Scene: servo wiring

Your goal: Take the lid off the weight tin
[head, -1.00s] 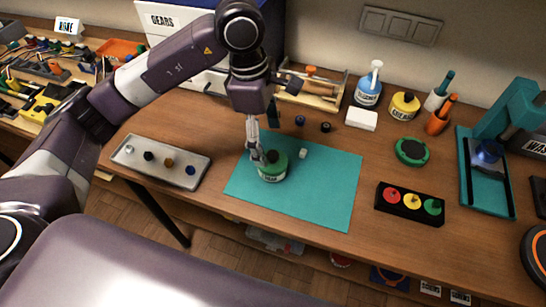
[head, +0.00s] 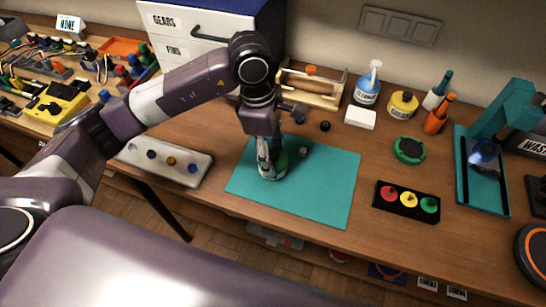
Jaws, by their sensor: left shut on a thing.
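The lid appears to be on the tin, though a small gap could not be seen from here. My right gripper is not in view.
A grey tray (head: 140,168) with several small knobs lies left. A black box with coloured knobs (head: 406,201) and a green round dish (head: 409,150) stand right. The mat's right half is clear.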

